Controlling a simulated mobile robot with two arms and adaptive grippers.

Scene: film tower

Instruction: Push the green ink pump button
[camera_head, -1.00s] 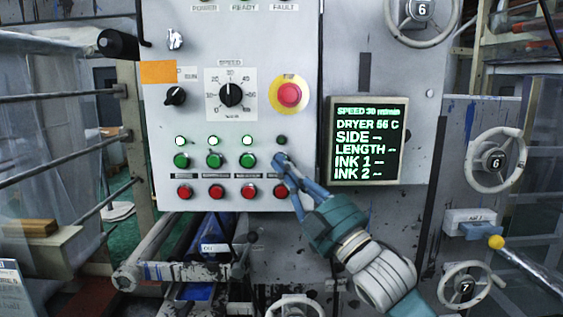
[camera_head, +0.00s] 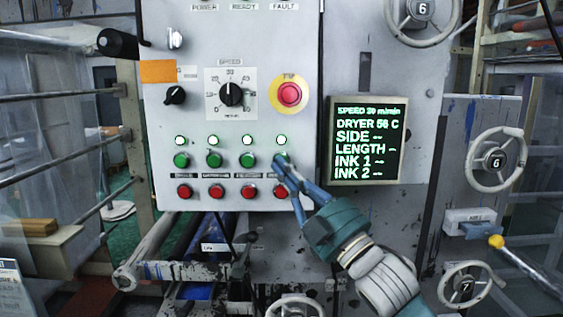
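The grey control panel (camera_head: 290,50) carries a row of green buttons, with the leftmost green button (camera_head: 181,160) and its neighbours in plain view. The rightmost place in that row is largely covered by the fingertips of my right gripper (camera_head: 282,161). The label under it is too small and covered to read as ink pump. My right gripper's blue fingers are together at the tips, nothing held, and appear to touch the panel at that button. The small lamp (camera_head: 281,140) above it is lit white. My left gripper is not in view.
Red buttons (camera_head: 217,191) sit in a row just below the green ones. A red stop button on a yellow disc (camera_head: 289,94) and a speed dial (camera_head: 231,94) are above. A screen (camera_head: 368,141) is on the right, beside handwheels (camera_head: 495,160).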

